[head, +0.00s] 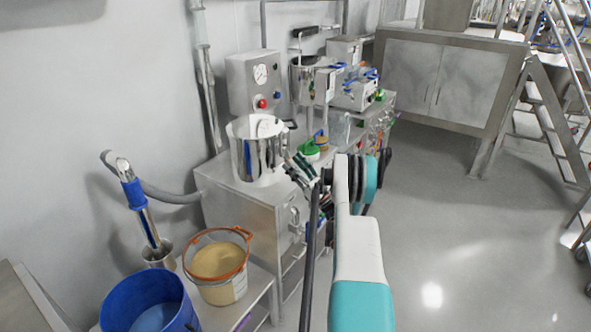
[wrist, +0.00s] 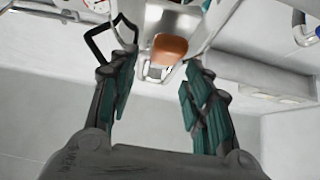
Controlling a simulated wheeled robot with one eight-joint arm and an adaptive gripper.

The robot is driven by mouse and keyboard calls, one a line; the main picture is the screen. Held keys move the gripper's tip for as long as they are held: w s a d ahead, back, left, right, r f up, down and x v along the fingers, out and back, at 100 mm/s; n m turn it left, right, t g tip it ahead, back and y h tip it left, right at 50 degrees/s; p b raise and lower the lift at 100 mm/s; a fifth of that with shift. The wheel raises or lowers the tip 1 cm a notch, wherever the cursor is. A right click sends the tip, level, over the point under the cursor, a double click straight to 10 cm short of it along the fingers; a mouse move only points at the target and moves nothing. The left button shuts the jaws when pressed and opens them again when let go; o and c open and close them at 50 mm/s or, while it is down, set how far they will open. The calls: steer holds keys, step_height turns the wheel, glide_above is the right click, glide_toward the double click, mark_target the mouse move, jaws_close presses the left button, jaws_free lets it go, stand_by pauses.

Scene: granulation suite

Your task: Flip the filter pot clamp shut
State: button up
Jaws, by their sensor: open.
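The steel pot (head: 241,152) stands on the metal cabinet at the centre-left of the head view. My gripper (head: 292,167) is at the pot's right side, with its fingers pointing toward it. In the wrist view my gripper (wrist: 162,63) is open, with a dark green-padded finger on each side. A brown-orange tab (wrist: 169,49) with a small metal loop below it, seemingly the clamp, shows between and just beyond the fingertips. I see no contact with it. Whether the clamp stands open or shut is unclear. In the head view I cannot make out the clamp.
A control box (head: 253,83) with a gauge and red button stands behind the pot. A green-lidded container (head: 312,151) is close to the gripper's right. An orange-rimmed bucket (head: 218,263) and a blue tub (head: 150,303) stand in front.

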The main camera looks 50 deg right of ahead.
step_height(320, 180, up, 8)
steer(key=shift+r, duration=0.1)
stand_by(0.8)
